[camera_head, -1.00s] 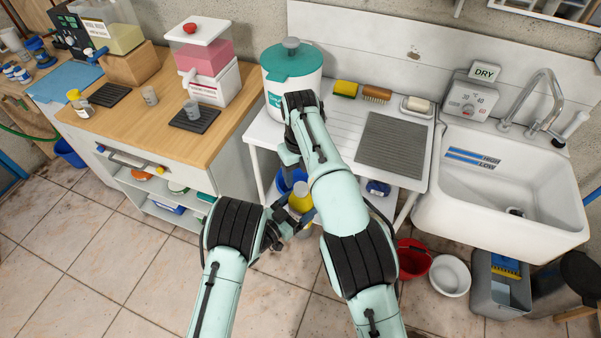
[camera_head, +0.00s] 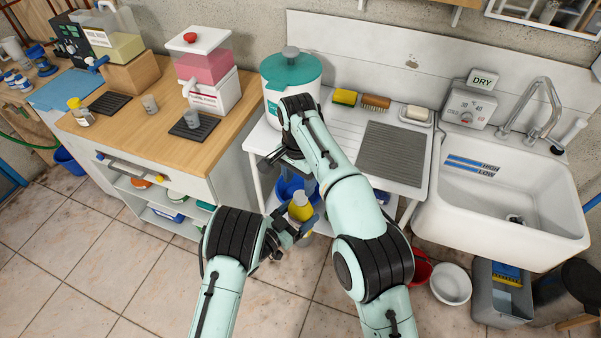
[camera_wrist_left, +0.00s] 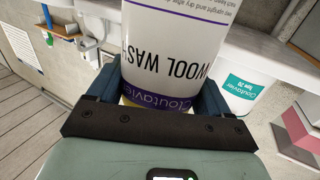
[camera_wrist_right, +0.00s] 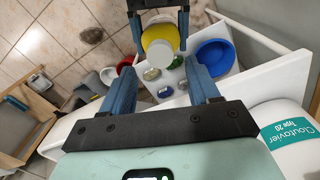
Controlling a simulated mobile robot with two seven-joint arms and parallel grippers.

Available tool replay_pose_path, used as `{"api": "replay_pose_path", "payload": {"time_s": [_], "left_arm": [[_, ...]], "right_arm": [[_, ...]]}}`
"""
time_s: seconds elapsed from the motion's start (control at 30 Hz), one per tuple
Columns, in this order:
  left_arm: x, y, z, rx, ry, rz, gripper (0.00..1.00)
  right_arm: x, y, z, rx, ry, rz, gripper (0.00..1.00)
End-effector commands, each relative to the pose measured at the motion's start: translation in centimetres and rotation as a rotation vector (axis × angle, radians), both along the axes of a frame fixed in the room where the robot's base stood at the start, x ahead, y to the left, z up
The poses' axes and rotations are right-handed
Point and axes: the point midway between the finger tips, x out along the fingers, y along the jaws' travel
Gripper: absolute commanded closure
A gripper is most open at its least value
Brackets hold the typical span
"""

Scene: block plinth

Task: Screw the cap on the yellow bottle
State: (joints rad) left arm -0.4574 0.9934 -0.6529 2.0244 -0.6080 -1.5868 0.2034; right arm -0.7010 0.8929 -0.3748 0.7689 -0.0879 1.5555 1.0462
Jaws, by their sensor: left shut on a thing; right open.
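The yellow bottle (camera_head: 300,207) is held in front of the white drainer stand, below its top. Its label reads "WOOL WASH" in the left wrist view (camera_wrist_left: 165,55). My left gripper (camera_head: 296,226) is shut around its body. My right gripper (camera_head: 299,176) is open and empty above the bottle. In the right wrist view the yellow bottle top (camera_wrist_right: 158,38) shows beyond and between my open right fingers (camera_wrist_right: 162,88), apart from them. A pale round piece is at its top; I cannot tell whether it is the bare neck or a cap. No separate loose cap can be made out.
A white canister with a teal lid (camera_head: 291,68) stands on the drainer stand (camera_head: 340,125) close to my right arm. A blue bucket (camera_head: 291,187) is behind the bottle. The wooden counter (camera_head: 150,130) is left, the sink (camera_head: 510,190) right. Open floor lies front left.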

Motion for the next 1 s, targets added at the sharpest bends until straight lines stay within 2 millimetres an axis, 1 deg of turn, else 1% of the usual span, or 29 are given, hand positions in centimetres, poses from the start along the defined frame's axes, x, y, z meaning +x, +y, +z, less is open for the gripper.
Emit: {"api": "replay_pose_path", "payload": {"time_s": [0.1, 0.4, 0.5, 0.6, 0.7, 0.8, 1.0], "left_arm": [[0.0, 0.0, 0.0, -0.001, -0.001, 0.000, 1.00], [0.0, 0.0, 0.0, -0.001, -0.001, 0.000, 1.00], [0.0, 0.0, 0.0, -0.001, -0.001, 0.000, 1.00], [0.0, 0.0, 0.0, -0.001, -0.001, 0.000, 1.00], [0.0, 0.0, 0.0, -0.001, -0.001, 0.000, 1.00], [0.0, 0.0, 0.0, -0.001, -0.001, 0.000, 1.00], [0.0, 0.0, 0.0, -0.001, -0.001, 0.000, 1.00]], "right_arm": [[0.1, -0.1, 0.3, 0.007, -0.001, 0.272, 0.39], [0.1, -0.2, 1.3, 0.020, -0.004, 0.971, 0.39], [0.1, -0.3, 1.6, 0.021, -0.008, 1.170, 0.39], [0.2, -0.4, 1.8, 0.021, -0.010, 1.324, 0.39], [0.2, -0.4, 2.0, 0.022, -0.011, 1.430, 0.39], [0.2, -0.4, 2.1, 0.022, -0.011, 1.489, 0.39], [0.2, -0.4, 2.1, 0.021, -0.011, 1.513, 0.39]]}}
